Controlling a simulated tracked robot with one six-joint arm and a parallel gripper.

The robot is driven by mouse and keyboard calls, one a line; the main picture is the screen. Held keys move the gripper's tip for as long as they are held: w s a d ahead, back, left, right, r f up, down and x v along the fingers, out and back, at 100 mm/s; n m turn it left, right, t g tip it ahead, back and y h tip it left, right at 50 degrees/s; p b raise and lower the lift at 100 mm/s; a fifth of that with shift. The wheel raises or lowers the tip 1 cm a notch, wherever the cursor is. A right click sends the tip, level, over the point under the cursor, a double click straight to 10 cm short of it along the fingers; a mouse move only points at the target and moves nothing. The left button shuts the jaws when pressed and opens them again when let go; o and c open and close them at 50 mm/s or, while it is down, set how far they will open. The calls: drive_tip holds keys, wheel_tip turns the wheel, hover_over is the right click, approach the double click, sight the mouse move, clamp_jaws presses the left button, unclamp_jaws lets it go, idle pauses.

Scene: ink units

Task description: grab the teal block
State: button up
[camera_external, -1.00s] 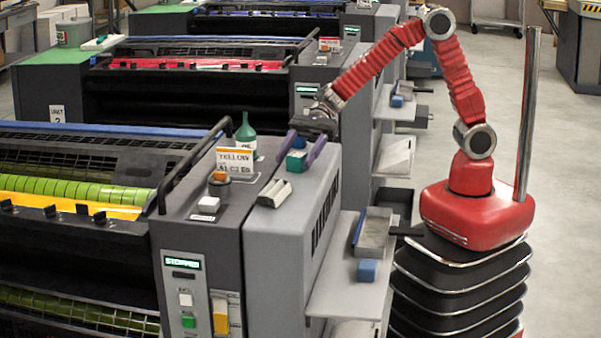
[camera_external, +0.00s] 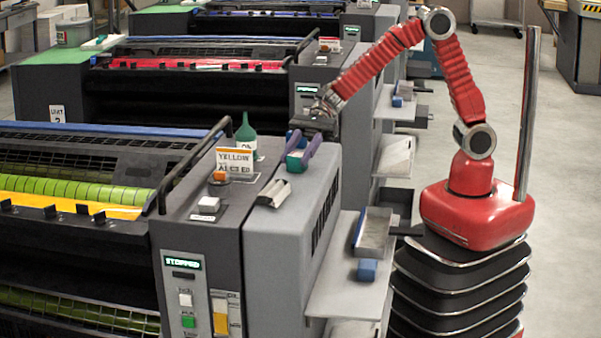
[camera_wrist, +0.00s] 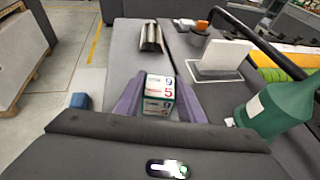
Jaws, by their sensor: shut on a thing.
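The teal block (camera_external: 295,161) is on the grey top of the nearest press unit's end housing (camera_external: 277,222). In the wrist view the block (camera_wrist: 159,97) shows white faces with printed figures and teal edges. My gripper (camera_external: 293,163) reaches down from above, with its purple fingers on either side of the block. In the wrist view my gripper (camera_wrist: 160,90) is shut on the block, one finger against each side. I cannot tell whether the block's underside touches the surface.
A grey metal holder (camera_external: 273,193) lies just in front of the block. A green bottle (camera_external: 245,137) and a yellow-lettered sign (camera_external: 233,162) stand to the left. A side shelf below carries a grey tray (camera_external: 375,233) and a blue block (camera_external: 367,270).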

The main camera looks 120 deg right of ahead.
sight(297, 154)
drive_tip(key=shift+c, duration=1)
drive_tip(key=shift+r, duration=0.1)
wheel_tip(297, 154, up, 10)
drive_tip(key=shift+f, duration=0.1)
drive_tip(key=shift+a, duration=0.1)
